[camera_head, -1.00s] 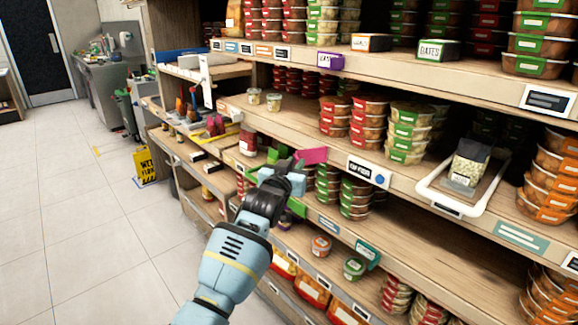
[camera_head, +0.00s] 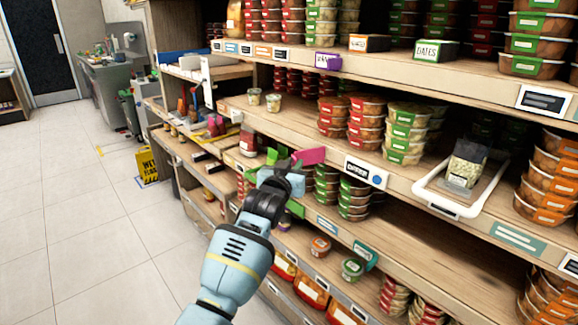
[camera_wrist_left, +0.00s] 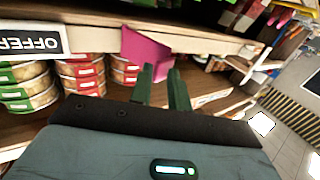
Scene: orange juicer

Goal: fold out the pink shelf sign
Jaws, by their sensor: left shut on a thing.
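The pink shelf sign (camera_head: 309,155) sticks out from the front edge of the middle shelf, left of a white label. My left gripper (camera_head: 287,166) is at the sign's left end in the head view. In the left wrist view the sign (camera_wrist_left: 143,50) is a pink panel standing out from the shelf edge. The dark fingers of my left gripper (camera_wrist_left: 162,86) are close together at its lower edge and shut on it. The exact contact is partly hidden. My right gripper is not in view.
A white label with a blue dot (camera_head: 365,171) is on the shelf edge right of the sign. A white-framed tray (camera_head: 452,209) juts out further right. The floor at left is open.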

